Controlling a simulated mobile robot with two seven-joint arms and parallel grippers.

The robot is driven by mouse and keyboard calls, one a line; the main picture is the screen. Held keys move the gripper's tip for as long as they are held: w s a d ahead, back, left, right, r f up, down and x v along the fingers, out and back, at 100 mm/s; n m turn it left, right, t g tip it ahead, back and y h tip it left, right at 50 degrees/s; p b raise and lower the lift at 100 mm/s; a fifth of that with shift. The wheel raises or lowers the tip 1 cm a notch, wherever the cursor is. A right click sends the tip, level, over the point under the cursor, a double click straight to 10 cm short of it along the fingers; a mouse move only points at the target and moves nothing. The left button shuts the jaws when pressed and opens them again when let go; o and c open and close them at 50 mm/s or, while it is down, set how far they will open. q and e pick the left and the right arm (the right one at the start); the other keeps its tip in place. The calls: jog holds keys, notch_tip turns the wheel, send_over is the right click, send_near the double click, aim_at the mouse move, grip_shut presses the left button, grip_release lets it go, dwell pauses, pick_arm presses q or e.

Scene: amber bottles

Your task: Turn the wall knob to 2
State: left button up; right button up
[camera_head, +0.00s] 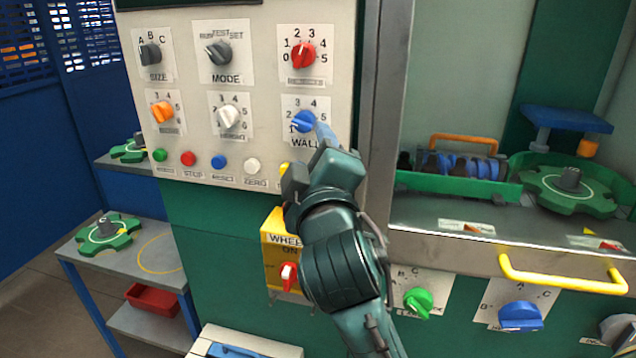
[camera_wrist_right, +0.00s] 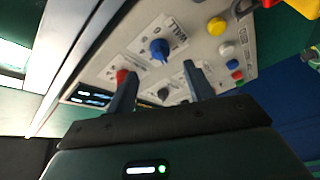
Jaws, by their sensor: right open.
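The wall knob (camera_head: 304,121) is a round blue knob on a white plate marked WALL, at the lower right of the white control panel. It also shows in the right wrist view (camera_wrist_right: 159,48), just beyond the fingertips. Its exact pointer setting is too small to tell. My right gripper (camera_head: 308,152) is open and empty in front of the panel, just below the knob. In the right wrist view its two fingers (camera_wrist_right: 157,71) stand apart, with the knob ahead of the gap between them. I cannot tell whether a finger touches the knob. My left gripper is out of view.
A red knob (camera_head: 303,55) sits above, and a white knob (camera_head: 228,117) to the left. A row of buttons, including a white one (camera_head: 252,165), runs along the panel's bottom. A steel post (camera_head: 384,90) stands close on the right. A yellow switch box (camera_head: 272,240) is below.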

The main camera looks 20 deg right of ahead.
jog(key=v, duration=0.5)
jog(key=shift+s+b, duration=0.4)
jog(key=shift+a+f, duration=0.1)
